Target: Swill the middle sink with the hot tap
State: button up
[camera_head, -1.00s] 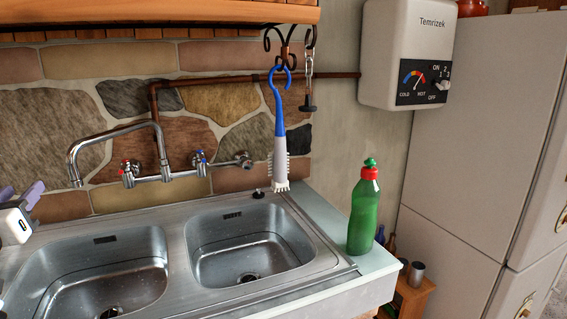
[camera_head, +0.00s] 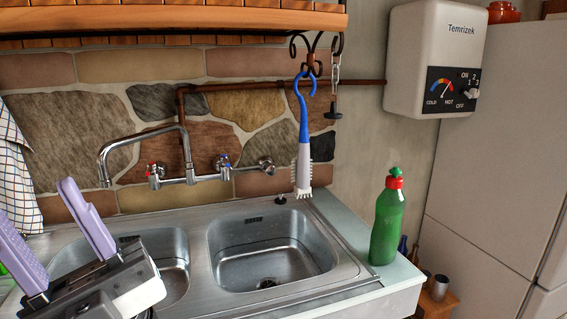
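The faucet (camera_head: 143,131) is on the stone wall, its spout curving left and down above the left visible basin (camera_head: 170,250). The red-marked hot tap (camera_head: 154,176) is on its left, the blue-marked tap (camera_head: 223,166) on its right. No water shows at the spout. A right basin (camera_head: 270,243) with a drain looks empty. I cannot tell from this view which basin is the middle one. My gripper (camera_head: 33,201) is at the lower left, its two purple fingers spread and empty. It is in front of the left basin, hiding part of it, apart from the taps.
A blue-and-white brush (camera_head: 304,150) and a chained black plug (camera_head: 333,112) hang from the shelf hook. A green bottle (camera_head: 387,222) stands right of the basins. A checked towel (camera_head: 14,170) hangs at left. The water heater (camera_head: 430,60) has a dial.

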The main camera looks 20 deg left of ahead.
aim_at(151, 165)
jog(key=u, duration=1.55)
